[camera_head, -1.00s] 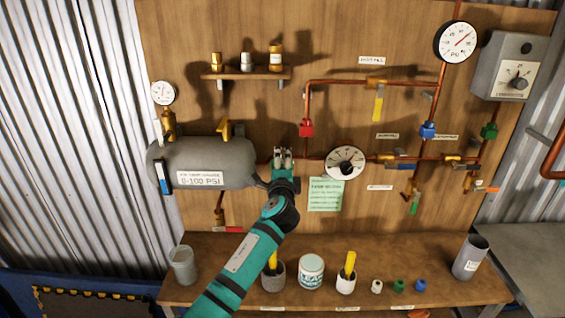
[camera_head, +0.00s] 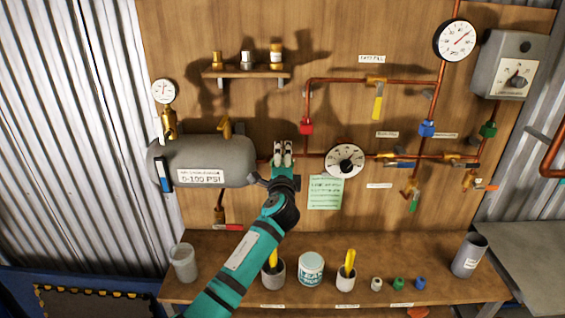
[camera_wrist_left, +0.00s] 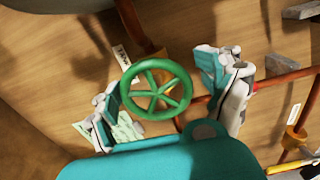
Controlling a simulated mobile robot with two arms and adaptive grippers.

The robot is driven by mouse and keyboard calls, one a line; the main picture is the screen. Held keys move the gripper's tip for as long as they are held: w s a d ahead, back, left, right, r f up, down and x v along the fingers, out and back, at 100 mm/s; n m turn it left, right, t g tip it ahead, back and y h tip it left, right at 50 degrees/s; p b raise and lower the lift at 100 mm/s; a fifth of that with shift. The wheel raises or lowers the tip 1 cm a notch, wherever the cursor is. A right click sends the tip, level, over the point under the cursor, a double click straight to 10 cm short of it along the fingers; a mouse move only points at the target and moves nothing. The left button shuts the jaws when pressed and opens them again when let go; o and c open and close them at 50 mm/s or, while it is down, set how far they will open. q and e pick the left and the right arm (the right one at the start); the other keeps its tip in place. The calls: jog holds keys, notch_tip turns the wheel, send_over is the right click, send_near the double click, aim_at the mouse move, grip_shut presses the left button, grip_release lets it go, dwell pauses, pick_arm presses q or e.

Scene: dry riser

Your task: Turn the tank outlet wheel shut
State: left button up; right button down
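A green spoked wheel (camera_wrist_left: 157,91) on a brass valve shows in the left wrist view, between the two fingers of my left gripper (camera_wrist_left: 168,98). The fingers are open, one on each side of the wheel. The left finger is close to the rim and a gap shows at the right finger. In the head view my left gripper (camera_head: 283,153) is in front of the copper pipe, right of the grey tank (camera_head: 235,160), and hides the wheel there. My right gripper is not in view.
A round dial gauge (camera_head: 345,161) and a green note (camera_head: 325,192) are just right of my gripper. Copper pipes with several valves fill the board's right side. A shelf (camera_head: 246,73) is above. The bench (camera_head: 215,262) below holds cups and small parts.

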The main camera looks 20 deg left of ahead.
pick_arm(q)
jog(key=shift+s+f, duration=0.1)
jog(key=shift+f, duration=0.1)
jog(key=v, duration=1.2)
jog(key=shift+r, duration=0.2)
